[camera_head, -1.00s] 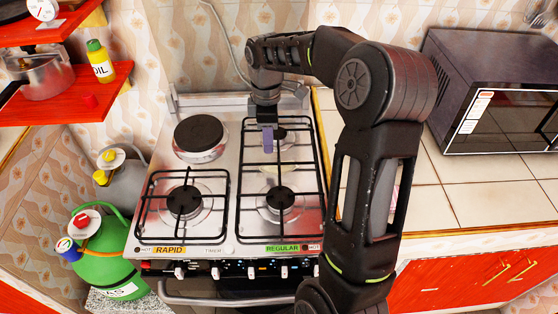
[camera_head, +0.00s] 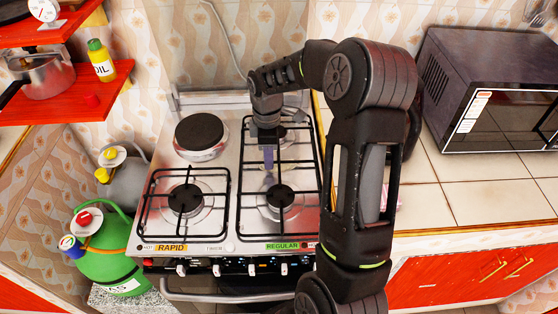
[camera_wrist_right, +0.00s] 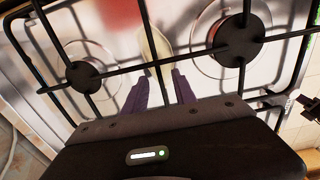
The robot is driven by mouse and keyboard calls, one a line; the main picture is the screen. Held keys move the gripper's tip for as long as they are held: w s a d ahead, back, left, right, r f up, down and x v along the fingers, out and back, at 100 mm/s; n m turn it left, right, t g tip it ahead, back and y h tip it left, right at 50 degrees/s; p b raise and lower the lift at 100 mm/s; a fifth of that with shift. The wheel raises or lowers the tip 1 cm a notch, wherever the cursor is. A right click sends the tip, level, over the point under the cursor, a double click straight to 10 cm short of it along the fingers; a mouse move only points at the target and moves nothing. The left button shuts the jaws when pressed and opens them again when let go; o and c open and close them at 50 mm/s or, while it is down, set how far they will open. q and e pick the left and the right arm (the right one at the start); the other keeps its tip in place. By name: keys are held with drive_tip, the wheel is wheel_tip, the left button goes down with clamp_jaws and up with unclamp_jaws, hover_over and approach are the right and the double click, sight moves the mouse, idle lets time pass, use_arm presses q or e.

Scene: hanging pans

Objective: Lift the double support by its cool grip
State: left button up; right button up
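The double support (camera_head: 297,215) is a long black wire grate over the two right-hand burners of the steel stove. It also shows across the wrist view (camera_wrist_right: 113,70). My right gripper (camera_head: 268,164) points down over the middle of this grate. In the wrist view its two purple fingers (camera_wrist_right: 163,78) are apart, with a thin dark bar of the grate seen in the gap. I cannot tell whether the fingers touch it. The grate appears to rest on the stove. No separate grip stands out on it. My left gripper is not in view.
A single grate (camera_head: 150,210) and a black hot plate (camera_head: 199,131) are on the stove's left. A microwave (camera_head: 500,95) stands on the tiled counter (camera_head: 480,200) at right. A green gas bottle (camera_head: 108,264) and red shelves (camera_head: 60,100) are at left.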

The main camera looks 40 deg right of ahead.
drive_tip(key=shift+f, duration=0.65)
drive_tip(key=shift+c, duration=0.4)
clamp_jaws()
drive_tip(key=shift+r, duration=0.1)
idle(0.8)
